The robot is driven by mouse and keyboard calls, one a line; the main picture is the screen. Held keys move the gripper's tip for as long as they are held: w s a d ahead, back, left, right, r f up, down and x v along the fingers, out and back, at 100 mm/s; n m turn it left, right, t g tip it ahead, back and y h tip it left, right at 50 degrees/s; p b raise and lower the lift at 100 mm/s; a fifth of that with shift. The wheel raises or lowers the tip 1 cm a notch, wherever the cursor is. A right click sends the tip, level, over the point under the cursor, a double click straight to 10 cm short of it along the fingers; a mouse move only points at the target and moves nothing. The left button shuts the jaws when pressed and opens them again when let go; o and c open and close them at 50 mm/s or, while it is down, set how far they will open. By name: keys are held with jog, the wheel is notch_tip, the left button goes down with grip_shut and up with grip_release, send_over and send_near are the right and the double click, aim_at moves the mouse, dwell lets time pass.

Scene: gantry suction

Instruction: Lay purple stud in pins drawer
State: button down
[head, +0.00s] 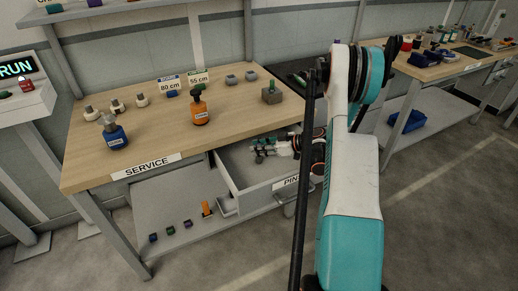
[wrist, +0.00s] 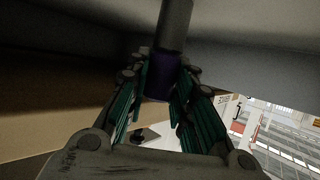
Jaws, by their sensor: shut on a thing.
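The pins drawer (head: 258,200) is pulled out under the right part of the service bench, its label partly hidden by my arm. My gripper (head: 262,152) is over the open drawer, near its back, at about rim height. In the wrist view my gripper (wrist: 160,92) has its green-padded fingers closed on the purple stud (wrist: 158,88). A grey cylindrical part (wrist: 175,25) extends from the purple part. The stud cannot be made out in the head view.
The service bench top (head: 150,150) stands just above the drawer, with an orange bottle (head: 200,105), a blue bottle (head: 114,134) and a grey block (head: 271,93) on it. A lower shelf (head: 175,255) holds several small parts. Open floor lies in front.

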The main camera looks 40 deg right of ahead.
jog(key=c, duration=1.4)
grip_release()
jog(key=shift+f, duration=0.1)
jog(key=shift+s+d+r, duration=0.1)
jog(key=shift+d+r, duration=0.05)
jog(key=shift+r, duration=0.1)
jog(key=p+v, duration=0.2)
jog(key=v, duration=0.5)
jog(key=shift+p, duration=0.35)
jog(key=shift+s, duration=0.1)
